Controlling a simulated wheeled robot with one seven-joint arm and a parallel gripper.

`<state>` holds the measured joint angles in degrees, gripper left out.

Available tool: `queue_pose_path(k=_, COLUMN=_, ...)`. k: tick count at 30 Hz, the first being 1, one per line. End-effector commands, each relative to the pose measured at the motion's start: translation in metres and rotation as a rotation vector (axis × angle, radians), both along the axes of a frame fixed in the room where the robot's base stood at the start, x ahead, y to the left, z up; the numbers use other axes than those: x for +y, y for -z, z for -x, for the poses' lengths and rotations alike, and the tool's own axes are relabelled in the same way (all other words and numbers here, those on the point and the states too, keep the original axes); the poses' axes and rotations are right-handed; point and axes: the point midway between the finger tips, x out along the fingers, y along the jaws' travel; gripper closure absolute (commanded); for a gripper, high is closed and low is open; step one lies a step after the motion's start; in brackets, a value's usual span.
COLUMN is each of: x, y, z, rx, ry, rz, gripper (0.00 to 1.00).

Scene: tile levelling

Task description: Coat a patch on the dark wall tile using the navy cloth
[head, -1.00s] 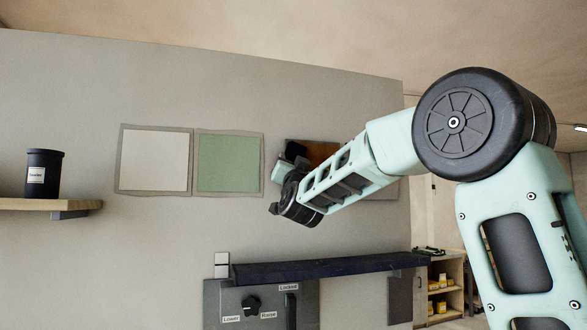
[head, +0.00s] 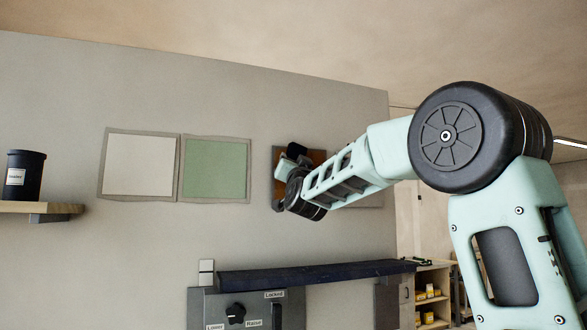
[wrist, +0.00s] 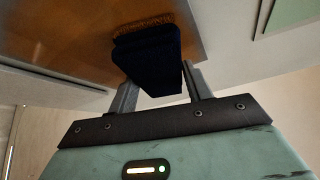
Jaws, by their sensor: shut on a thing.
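My gripper (wrist: 160,84) is shut on a navy cloth (wrist: 150,62), a thick dark pad between its two fingers. The cloth's far end is at the face of the brown-orange wall tile (wrist: 60,28), with a rough brown strip along that end. I cannot tell for sure whether it is pressed on the tile. In the head view the same tile (head: 319,156) shows partly behind my gripper (head: 296,152), which hides much of it. The tile looks orange-brown there, with a darker edge at its left.
A white tile (head: 139,163) and a green tile (head: 215,169) are on the wall to the left. A dark labelled canister (head: 25,175) stands on a wooden shelf (head: 50,208). A navy ledge (head: 310,272) and a panel with a knob (head: 235,311) are below.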

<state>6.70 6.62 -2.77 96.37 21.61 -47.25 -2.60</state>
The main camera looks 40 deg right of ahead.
Motion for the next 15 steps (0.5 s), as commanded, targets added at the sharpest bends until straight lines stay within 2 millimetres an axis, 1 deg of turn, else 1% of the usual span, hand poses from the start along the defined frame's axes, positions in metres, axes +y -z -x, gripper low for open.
queue_pose_path(k=1, x=0.000, y=-0.004, z=0.000, rx=-0.001, ry=0.000, rz=0.000, gripper=0.69)
queue_pose_path(k=5, x=0.004, y=-0.003, z=-0.001, rx=-0.001, ry=-0.002, rz=-0.002, gripper=0.69)
queue_pose_path(k=15, x=0.031, y=-0.003, z=-0.010, rx=0.000, ry=-0.002, rz=-0.001, gripper=0.69)
